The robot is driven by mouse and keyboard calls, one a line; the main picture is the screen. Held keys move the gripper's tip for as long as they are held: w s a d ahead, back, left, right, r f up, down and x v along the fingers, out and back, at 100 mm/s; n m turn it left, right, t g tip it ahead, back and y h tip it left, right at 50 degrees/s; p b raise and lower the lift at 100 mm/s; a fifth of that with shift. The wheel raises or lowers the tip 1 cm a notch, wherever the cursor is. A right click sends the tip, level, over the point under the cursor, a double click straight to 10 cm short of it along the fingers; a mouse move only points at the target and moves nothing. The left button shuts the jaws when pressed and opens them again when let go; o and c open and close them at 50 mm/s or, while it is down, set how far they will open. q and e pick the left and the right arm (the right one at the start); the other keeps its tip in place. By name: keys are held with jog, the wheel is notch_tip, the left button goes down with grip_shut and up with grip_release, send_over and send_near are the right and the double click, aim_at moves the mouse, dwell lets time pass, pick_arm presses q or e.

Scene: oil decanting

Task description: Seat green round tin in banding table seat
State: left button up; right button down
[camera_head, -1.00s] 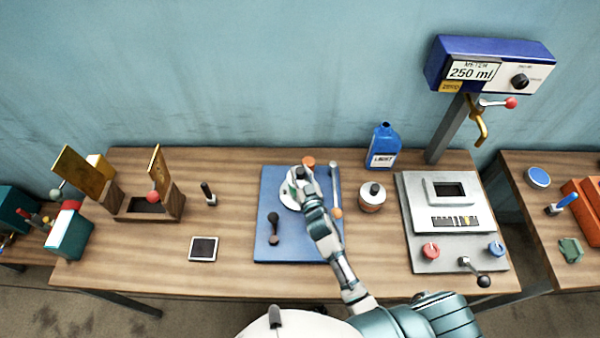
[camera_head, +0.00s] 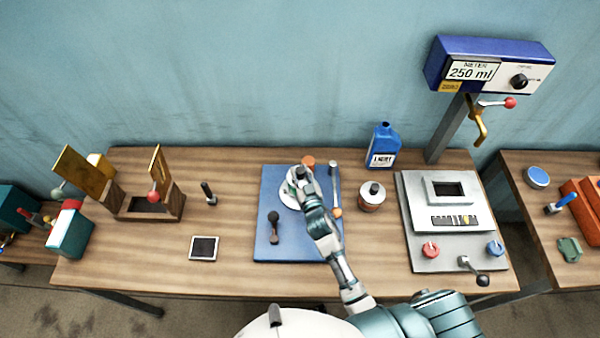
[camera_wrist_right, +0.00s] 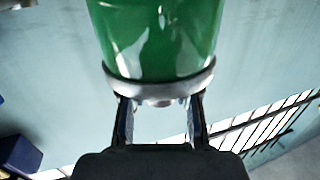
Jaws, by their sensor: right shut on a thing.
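A green round tin (camera_wrist_right: 158,40) with a silver rim fills the top of the right wrist view. My right gripper (camera_wrist_right: 160,118) is shut on it at the silver-rimmed end. In the head view my right gripper (camera_head: 301,182) is over a pale round disc (camera_head: 287,197) on the blue banding table plate (camera_head: 268,225). The gripper hides most of the tin there, so I cannot tell whether the tin touches the disc. My left gripper is not in view.
A white-and-copper pot (camera_head: 371,198) and blue bottle (camera_head: 384,146) stand to the right.

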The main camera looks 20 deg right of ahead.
jog(key=shift+r, duration=0.1)
jog(key=shift+f+b, duration=0.7)
jog(key=shift+f, duration=0.5)
jog(key=c, duration=0.8)
grip_release()
jog(key=shift+o, duration=0.2)
jog(key=shift+f, duration=0.1)
jog(key=shift+s, duration=0.1)
jog(key=s+r, duration=0.1)
jog(key=s, duration=1)
jog(key=shift+s+d, duration=0.15)
jog(key=shift+s, duration=0.25)
